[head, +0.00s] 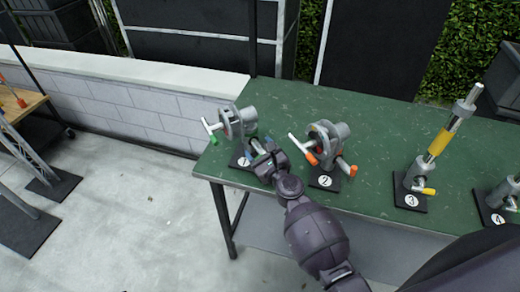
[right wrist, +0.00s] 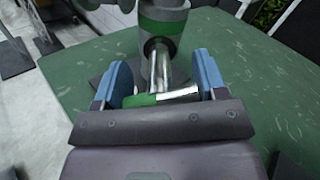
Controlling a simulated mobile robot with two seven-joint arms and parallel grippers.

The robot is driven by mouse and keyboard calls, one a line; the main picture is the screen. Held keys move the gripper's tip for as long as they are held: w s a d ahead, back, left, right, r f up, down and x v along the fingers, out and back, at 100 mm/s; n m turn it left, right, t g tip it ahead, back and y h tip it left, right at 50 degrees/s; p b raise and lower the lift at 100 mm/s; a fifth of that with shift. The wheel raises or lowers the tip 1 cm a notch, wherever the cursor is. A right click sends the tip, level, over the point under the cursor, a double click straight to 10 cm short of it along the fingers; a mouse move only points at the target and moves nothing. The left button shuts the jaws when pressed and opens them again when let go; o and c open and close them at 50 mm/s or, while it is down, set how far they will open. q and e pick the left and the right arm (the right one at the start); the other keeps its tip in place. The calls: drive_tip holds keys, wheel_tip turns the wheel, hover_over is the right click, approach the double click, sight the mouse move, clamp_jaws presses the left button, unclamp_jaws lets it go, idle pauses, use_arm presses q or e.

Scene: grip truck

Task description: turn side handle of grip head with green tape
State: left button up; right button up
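The grip head with green tape (head: 238,121) stands on the black base marked 1 near the left end of the green table. In the right wrist view the green band (right wrist: 163,27) wraps its grey body. Its side handle (right wrist: 180,94) is a metal bar with a green end, on a short shaft below the band. My right gripper (head: 261,150) is at this grip head's near side. In the right wrist view its two blue fingers (right wrist: 162,72) are apart, one on each side of the handle; contact is not clear. My left gripper is not in view.
A T-handle (head: 212,130) with a green end sticks out left from the same grip head. A grip head with orange-ended handles (head: 325,145) stands to the right on base 2. A yellow-banded post (head: 438,142) stands on base 3. A low white wall (head: 130,115) runs behind.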

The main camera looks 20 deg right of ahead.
drive_tip(key=c, duration=0.3)
drive_tip(key=shift+c, duration=0.2)
drive_tip(key=n, duration=0.4)
drive_tip(key=shift+n, duration=2)
drive_tip(key=o, duration=0.9)
drive_tip(key=shift+o, duration=0.2)
